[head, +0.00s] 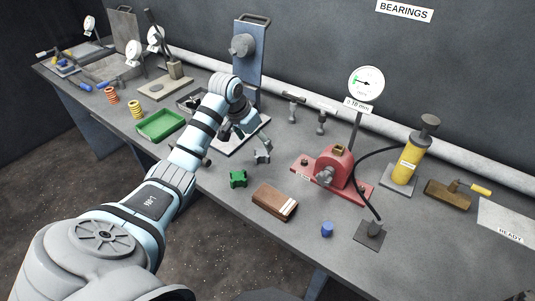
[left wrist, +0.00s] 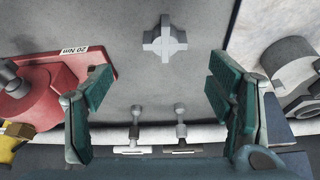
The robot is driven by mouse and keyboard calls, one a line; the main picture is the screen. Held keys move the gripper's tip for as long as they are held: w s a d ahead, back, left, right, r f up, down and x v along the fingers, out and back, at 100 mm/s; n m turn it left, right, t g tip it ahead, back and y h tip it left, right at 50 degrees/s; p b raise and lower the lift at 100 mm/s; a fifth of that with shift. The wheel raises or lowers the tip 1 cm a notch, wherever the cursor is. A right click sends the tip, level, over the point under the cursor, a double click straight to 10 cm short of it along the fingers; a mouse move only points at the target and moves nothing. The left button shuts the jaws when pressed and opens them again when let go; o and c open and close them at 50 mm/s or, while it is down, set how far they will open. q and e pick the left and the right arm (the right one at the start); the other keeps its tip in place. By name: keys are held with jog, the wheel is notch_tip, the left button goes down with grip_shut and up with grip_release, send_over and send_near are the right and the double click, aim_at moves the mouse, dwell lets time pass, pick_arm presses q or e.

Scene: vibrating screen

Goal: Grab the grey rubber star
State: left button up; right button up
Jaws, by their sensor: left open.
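The grey rubber star (head: 262,151) lies on the workbench, just to the right of my left gripper in the head view. In the left wrist view the cross-shaped star (left wrist: 165,43) lies flat on the bench top, beyond the fingers and between their lines. My left gripper (left wrist: 162,100) is open and empty, with its teal pads spread wide and apart from the star. In the head view my left gripper (head: 240,130) points down, partly hidden by its own wrist. My right gripper is not in view.
A green star-shaped piece (head: 237,178) and a brown block (head: 275,202) lie nearer the front edge. A red gauge device (head: 335,172) stands to the right. A blue upright stand (head: 249,55) rises behind the gripper. Two T-shaped tools (head: 321,121) are near the wall.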

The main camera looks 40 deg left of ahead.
aim_at(261, 153)
pick_arm(q)
notch_tip(261, 153, down, 4)
jog(key=shift+a+r+b, duration=0.15)
jog(key=shift+r+b, duration=0.05)
jog(key=shift+b, duration=0.1)
jog(key=x, duration=0.3)
jog(key=w+b+x, duration=0.1)
jog(key=x, duration=0.2)
jog(key=shift+w+a+r, duration=0.1)
jog(key=shift+a+r, duration=0.1)
jog(key=shift+r, duration=0.1)
jog(key=shift+s+r, duration=0.25)
jog(key=shift+c, duration=0.6)
jog(key=shift+s, duration=0.1)
jog(key=c, duration=1.1)
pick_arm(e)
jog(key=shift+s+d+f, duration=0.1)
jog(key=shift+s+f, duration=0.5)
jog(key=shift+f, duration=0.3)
